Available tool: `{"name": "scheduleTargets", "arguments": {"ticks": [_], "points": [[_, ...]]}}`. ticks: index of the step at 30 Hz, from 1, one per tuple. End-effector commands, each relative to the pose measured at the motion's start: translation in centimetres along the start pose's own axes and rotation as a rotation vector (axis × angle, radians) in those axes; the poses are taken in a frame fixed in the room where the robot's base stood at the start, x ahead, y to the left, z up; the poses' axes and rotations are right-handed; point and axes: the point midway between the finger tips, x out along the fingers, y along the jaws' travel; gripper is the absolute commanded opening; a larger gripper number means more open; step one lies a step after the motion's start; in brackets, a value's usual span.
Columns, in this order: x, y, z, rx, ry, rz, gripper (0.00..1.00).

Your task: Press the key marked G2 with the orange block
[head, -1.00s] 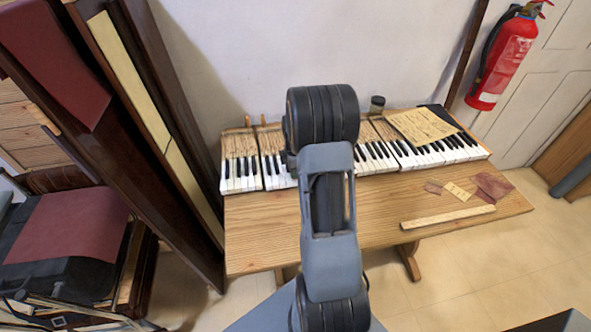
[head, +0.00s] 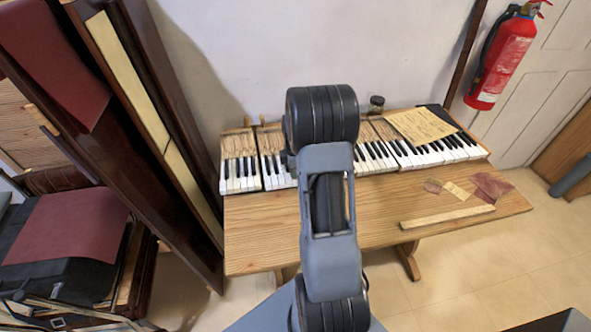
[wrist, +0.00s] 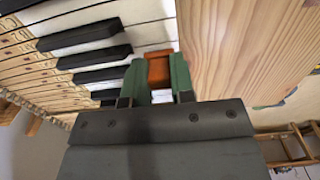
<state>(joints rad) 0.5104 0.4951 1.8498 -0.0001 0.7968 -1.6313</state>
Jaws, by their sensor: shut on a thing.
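My gripper (wrist: 159,80) shows in the wrist view with its green fingers shut on the orange block (wrist: 159,70). The block sticks out a little beyond the fingertips, over or close to the front of the white keys (wrist: 150,32) beside the wooden table edge. I cannot tell whether it touches a key. Black keys (wrist: 85,35) lie to its left. No G2 marking can be read in these frames. In the head view my arm hides the gripper, the block and the middle of the keyboard (head: 240,175).
The keyboard sections rest on a wooden table (head: 270,225). A yellowed paper (head: 422,125) and a small jar (head: 376,104) sit at the back. A wooden strip (head: 448,216) and scraps (head: 490,186) lie at the right. A dark tall frame (head: 140,110) stands at the left.

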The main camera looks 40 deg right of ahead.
Motion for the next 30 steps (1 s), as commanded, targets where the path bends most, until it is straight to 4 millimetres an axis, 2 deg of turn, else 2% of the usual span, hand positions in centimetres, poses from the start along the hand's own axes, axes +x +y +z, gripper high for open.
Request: {"name": "scheduleTargets", "arguments": {"ticks": [30], "points": [[0.71, 0.00, 0.02, 0.000, 0.000, 0.000, 0.04]]}}
